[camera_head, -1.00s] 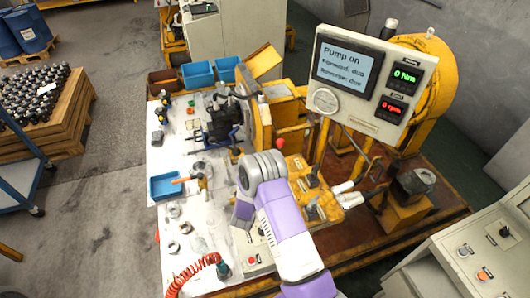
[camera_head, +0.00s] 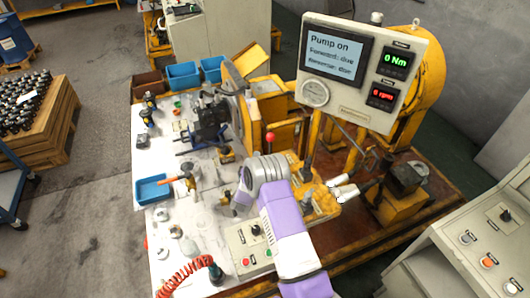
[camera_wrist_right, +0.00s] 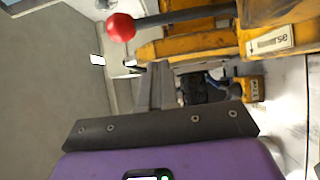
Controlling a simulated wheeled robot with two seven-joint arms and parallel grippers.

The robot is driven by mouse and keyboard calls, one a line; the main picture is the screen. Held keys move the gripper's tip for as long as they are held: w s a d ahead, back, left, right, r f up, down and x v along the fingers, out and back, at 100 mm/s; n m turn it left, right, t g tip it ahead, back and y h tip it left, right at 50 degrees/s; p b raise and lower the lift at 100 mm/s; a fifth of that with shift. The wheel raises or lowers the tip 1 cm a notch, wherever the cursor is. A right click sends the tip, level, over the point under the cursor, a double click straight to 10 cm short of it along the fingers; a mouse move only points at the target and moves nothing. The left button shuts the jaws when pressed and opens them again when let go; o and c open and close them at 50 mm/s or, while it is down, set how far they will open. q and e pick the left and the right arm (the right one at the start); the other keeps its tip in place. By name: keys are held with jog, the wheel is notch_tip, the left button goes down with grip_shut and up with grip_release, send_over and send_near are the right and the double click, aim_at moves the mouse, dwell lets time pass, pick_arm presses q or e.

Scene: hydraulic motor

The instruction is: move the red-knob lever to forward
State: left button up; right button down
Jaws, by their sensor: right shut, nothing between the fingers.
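The red knob (camera_head: 270,137) tops a dark lever on the yellow test stand, just above my right wrist in the head view. In the right wrist view the red knob (camera_wrist_right: 120,27) is at the upper left, with its dark shaft (camera_wrist_right: 187,15) running right. My right gripper (camera_wrist_right: 158,72) is shut and empty, its fingers pointing up the picture, below the shaft and right of the knob. It looks apart from the lever; the depth gap is unclear. In the head view my wrist largely hides the fingers. The display (camera_head: 335,57) reads "Pump on", with lines for forward and reverse.
The yellow stand (camera_head: 283,108) and other levers crowd the area around my right wrist. A button box (camera_head: 246,240) is at the front of the white table (camera_head: 150,208). Blue bins, tools and a red coiled hose (camera_head: 183,272) lie on the table's left.

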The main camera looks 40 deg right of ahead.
jog(key=shift+w+d, duration=0.15)
jog(key=shift+d, duration=1.15)
jog(key=shift+w+d, duration=0.15)
jog(key=shift+d, duration=1.15)
jog(key=shift+d, duration=0.1)
jog(key=d+m+y, duration=0.1)
jog(key=s+d+m+g+y, duration=0.1)
jog(key=d, duration=0.1)
jog(key=s+d+m+b, duration=0.1)
jog(key=d, duration=0.1)
jog(key=shift+d+m+y, duration=0.25)
jog(key=shift+m+y, duration=0.15)
jog(key=shift+w, duration=0.1)
jog(key=w+a+r+p+v, duration=0.1)
jog(key=w+v, duration=0.1)
jog(key=v, duration=1.1)
jog(key=shift+w+a+p, duration=0.2)
jog(key=shift+a+p, duration=0.15)
jog(key=shift+p, duration=0.05)
